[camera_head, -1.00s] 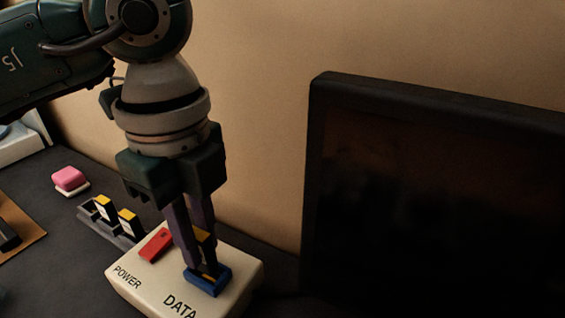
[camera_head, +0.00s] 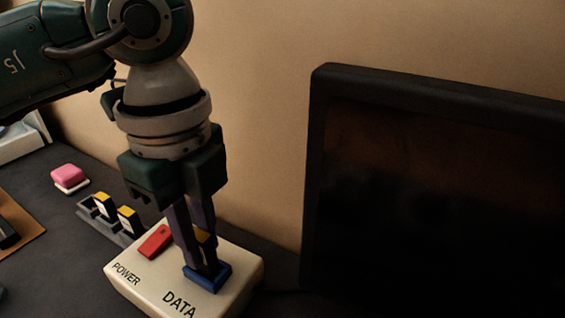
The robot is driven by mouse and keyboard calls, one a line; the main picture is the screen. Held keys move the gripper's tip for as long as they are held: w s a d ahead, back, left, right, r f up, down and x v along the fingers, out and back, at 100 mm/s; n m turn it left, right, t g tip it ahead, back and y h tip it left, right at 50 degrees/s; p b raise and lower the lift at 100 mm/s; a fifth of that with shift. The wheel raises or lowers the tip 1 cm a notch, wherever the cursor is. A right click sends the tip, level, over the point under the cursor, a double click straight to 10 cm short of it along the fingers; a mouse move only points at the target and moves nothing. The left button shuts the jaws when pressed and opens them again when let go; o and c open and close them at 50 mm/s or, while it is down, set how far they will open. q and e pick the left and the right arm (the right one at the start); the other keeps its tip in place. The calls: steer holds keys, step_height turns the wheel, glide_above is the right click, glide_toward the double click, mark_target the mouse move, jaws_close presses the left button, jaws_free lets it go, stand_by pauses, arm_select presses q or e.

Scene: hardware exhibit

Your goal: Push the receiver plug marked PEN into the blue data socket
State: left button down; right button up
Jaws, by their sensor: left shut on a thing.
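The blue data socket (camera_head: 213,283) sits on top of a cream box (camera_head: 240,262) lettered POWER and DATA. My left gripper (camera_head: 204,258) points down over the socket and is shut on a dark plug with a yellow top (camera_head: 203,237). The plug stands upright with its lower end at the socket, partly hidden by the fingers. I cannot read its marking, nor tell how deep it sits. My right gripper is not in view.
A red piece (camera_head: 156,242) lies on the box beside POWER. A grey rack (camera_head: 117,231) holds two more yellow-topped plugs to the left. A pink and white block (camera_head: 69,178) lies farther back. A dark screen (camera_head: 430,190) stands at the right.

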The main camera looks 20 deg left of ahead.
arm_select(q)
steer(key=shift+f+b, duration=0.4)
steer(key=shift+f, duration=0.25)
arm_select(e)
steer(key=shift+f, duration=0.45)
arm_select(q)
steer(key=shift+c, duration=1.3)
jaws_free()
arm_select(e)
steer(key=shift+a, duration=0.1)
arm_select(q)
steer(key=shift+r, duration=0.15)
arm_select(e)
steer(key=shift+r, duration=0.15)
arm_select(q)
step_height(320, 180, up, 7)
steer(key=p, duration=0.7)
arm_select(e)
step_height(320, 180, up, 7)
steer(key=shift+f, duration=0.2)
arm_select(q)
steer(key=shift+s, duration=0.1)
